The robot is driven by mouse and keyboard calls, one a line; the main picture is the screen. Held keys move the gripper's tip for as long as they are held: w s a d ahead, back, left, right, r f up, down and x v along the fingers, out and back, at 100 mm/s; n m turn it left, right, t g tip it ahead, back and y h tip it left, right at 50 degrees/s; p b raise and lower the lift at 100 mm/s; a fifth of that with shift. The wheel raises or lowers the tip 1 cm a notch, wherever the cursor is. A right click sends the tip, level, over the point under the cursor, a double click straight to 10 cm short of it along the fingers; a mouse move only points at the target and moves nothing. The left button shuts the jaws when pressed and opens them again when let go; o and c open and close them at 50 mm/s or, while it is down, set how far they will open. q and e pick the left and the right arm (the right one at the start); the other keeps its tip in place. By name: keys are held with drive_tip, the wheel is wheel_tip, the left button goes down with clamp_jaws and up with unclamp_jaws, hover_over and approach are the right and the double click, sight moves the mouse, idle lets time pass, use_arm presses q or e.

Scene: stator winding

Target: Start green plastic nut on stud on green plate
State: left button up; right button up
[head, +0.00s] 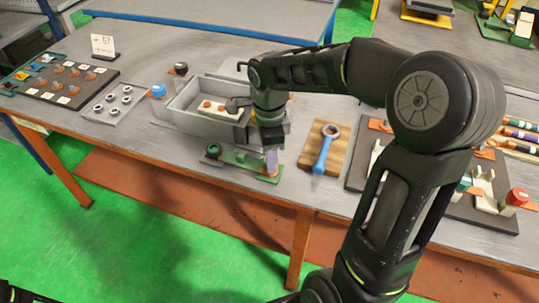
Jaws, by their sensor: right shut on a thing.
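The green plate (240,161) lies on the table just in front of the grey bin. A dark green round piece (213,149) sits at its left end; I cannot tell whether it is a nut. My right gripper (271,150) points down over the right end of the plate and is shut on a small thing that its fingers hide. A pale purple upright piece (272,161) shows just under the gripper; I cannot tell if it is a fingertip, the stud or a held part. My left gripper is out of view.
The grey bin (180,115) holds a pale block with an orange part. A blue wrench (322,153) lies on a wooden block to the right. A tray of metal nuts (113,103) and a dark board (60,82) lie left. Bare table lies left of the plate.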

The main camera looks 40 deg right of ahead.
drive_tip(key=shift+f+b, duration=0.65)
drive_tip(key=shift+b, duration=0.05)
idle(0.9)
drive_tip(key=shift+s+f, duration=0.15)
drive_tip(key=shift+f, duration=0.05)
idle(1.1)
drive_tip(key=m+b, duration=0.1)
drive_tip(key=m, duration=0.2)
drive_tip(key=shift+f+b, duration=0.15)
drive_tip(key=shift+b, duration=0.15)
drive_tip(key=m, duration=0.3)
drive_tip(key=shift+b, duration=0.3)
drive_tip(key=o, duration=1.3)
drive_tip(key=shift+r, duration=0.2)
drive_tip(key=shift+c, duration=0.2)
drive_tip(key=shift+r, duration=0.1)
drive_tip(key=shift+r+p, duration=2.65)
drive_tip(key=shift+r, duration=0.85)
